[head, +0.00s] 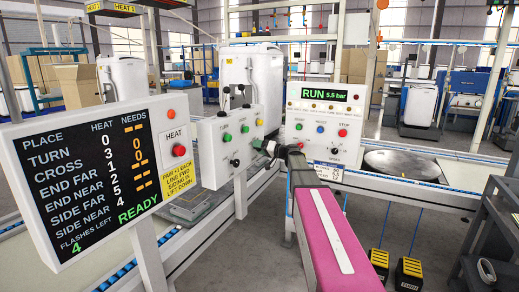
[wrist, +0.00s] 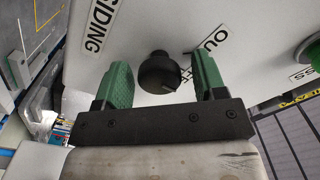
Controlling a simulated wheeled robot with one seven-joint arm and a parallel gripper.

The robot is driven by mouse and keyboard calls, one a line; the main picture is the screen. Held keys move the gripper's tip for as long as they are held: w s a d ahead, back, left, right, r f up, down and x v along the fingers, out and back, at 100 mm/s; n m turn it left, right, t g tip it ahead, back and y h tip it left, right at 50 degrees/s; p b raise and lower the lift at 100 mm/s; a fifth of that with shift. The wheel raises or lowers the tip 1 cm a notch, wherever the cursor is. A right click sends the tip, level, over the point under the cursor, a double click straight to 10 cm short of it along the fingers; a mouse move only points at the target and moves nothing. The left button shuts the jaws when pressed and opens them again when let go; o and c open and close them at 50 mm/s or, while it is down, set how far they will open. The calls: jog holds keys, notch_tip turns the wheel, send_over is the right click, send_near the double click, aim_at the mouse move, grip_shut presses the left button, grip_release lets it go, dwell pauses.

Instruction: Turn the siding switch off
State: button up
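The siding switch (wrist: 158,72) is a round black knob on a white panel in the wrist view. In the head view my gripper (head: 268,147) is at the lower right of the white button panel (head: 209,150), and the knob between the fingers cannot be made out.
A green button (wrist: 313,52) is right of the fingers. A display board (head: 85,175) reading "READY", with a red HEAT button (head: 179,150), stands left. A RUN panel (head: 321,118) with buttons stands just right of my gripper. A round metal plate (head: 400,163) is further right.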

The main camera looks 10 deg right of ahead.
jog(key=v, duration=1.1)
jog(key=s+a+f+g+h, duration=0.2)
jog(key=s+a+f, duration=0.15)
jog(key=f, duration=0.25)
jog(key=s+a+f+m+g+h, duration=0.1)
jog(key=s+a+f+g, duration=0.15)
jog(key=s+f, duration=0.3)
jog(key=s+a+f+g+h, duration=0.2)
jog(key=s+a+f, duration=0.2)
jog(key=f, duration=0.3)
jog(key=s+f+g+h, duration=0.2)
jog(key=s+f+h, duration=0.2)
jog(key=s, duration=0.5)
jog(key=s+d+f+g+h, duration=0.1)
jog(key=s+f+g+h, duration=0.1)
jog(key=s+f+h, duration=0.3)
jog(key=s+f, duration=0.4)
jog(key=shift+s+d+m+h, duration=0.25)
jog(key=shift+d+m+h, duration=0.05)
jog(key=shift+m, duration=0.1)
